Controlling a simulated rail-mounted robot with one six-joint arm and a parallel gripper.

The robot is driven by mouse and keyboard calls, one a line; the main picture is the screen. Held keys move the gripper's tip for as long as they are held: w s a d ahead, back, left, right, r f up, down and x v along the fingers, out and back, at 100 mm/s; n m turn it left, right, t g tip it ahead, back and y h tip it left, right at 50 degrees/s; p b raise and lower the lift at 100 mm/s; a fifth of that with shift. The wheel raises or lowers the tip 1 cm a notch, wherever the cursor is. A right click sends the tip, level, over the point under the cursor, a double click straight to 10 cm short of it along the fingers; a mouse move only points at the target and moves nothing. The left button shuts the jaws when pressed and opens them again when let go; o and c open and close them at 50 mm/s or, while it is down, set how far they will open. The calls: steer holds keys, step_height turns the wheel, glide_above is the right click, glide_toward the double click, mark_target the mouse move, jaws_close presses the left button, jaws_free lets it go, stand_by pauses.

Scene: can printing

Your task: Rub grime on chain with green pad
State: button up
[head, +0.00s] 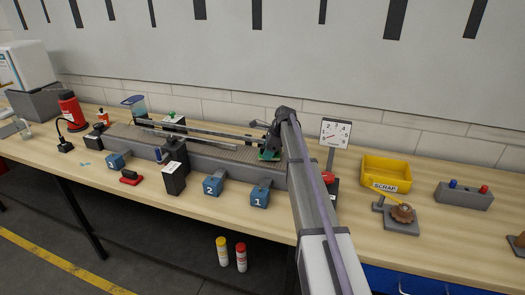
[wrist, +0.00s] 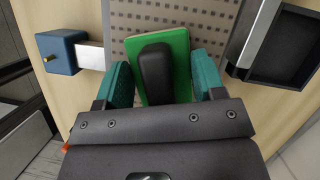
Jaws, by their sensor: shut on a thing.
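My gripper (wrist: 164,84) has its teal fingers closed around the black handle (wrist: 155,72) of the green pad (wrist: 182,48) in the wrist view. The pad lies over the grey, perforated chain (wrist: 205,18). In the head view the green pad (head: 269,154) shows small under my gripper (head: 270,146), at the right end of the long conveyor. The chain (head: 215,149) runs left from there. I cannot tell whether the pad touches the chain. No grime can be made out; the pad and gripper hide the chain beneath them.
A blue block marked 1 (head: 260,194) stands at the conveyor's front; a blue block also shows in the wrist view (wrist: 58,52). A black open tray (wrist: 280,45) is at the right there. A yellow scrap bin (head: 386,172) and a dial gauge (head: 334,133) stand right of my arm.

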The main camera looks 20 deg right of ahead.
mark_target(276, 155)
steer(key=shift+s+d+f, duration=0.1)
steer(key=shift+s+d, duration=1.05)
steer(key=shift+d, duration=0.15)
steer(key=shift+s+d, duration=0.55)
steer(key=shift+d, duration=0.2)
steer(key=shift+s+d, duration=0.55)
steer(key=shift+d, duration=0.2)
step_height(276, 155, up, 6)
steer(key=p, duration=0.6)
step_height(276, 155, up, 3)
steer(key=p, duration=0.3)
